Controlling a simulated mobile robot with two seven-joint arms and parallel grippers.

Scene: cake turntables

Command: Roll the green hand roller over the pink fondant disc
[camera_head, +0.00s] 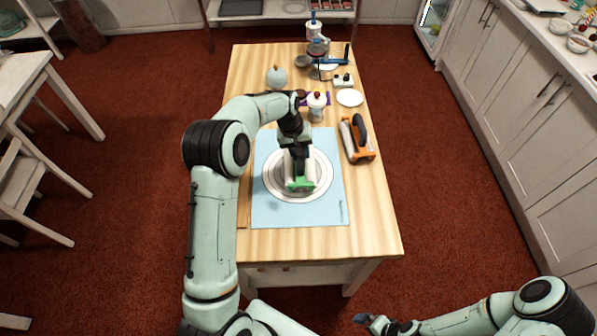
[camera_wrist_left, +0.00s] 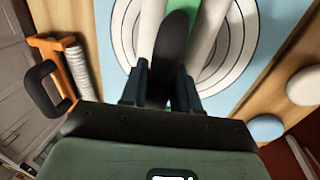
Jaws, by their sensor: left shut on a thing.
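The green hand roller (camera_head: 300,185) is over the round ringed surface (camera_head: 270,181) on the light blue mat (camera_head: 265,213). My left gripper (camera_head: 297,153) is shut on its dark handle, which stands between the two fingers in the left wrist view (camera_wrist_left: 165,88). Whether the barrel touches the surface below, I cannot tell. No clearly pink disc shows; the ringed surface looks white and grey, partly covered by roller and gripper. My right gripper (camera_head: 372,322) is low at the bottom edge, away from the table.
An orange-framed roller with a ridged barrel (camera_head: 349,142) lies right of the mat; it also shows in the left wrist view (camera_wrist_left: 75,65). Beyond the mat are a shaker (camera_head: 316,106), a white plate (camera_head: 349,98) and a round pale object (camera_head: 276,77). The mat's near part is clear.

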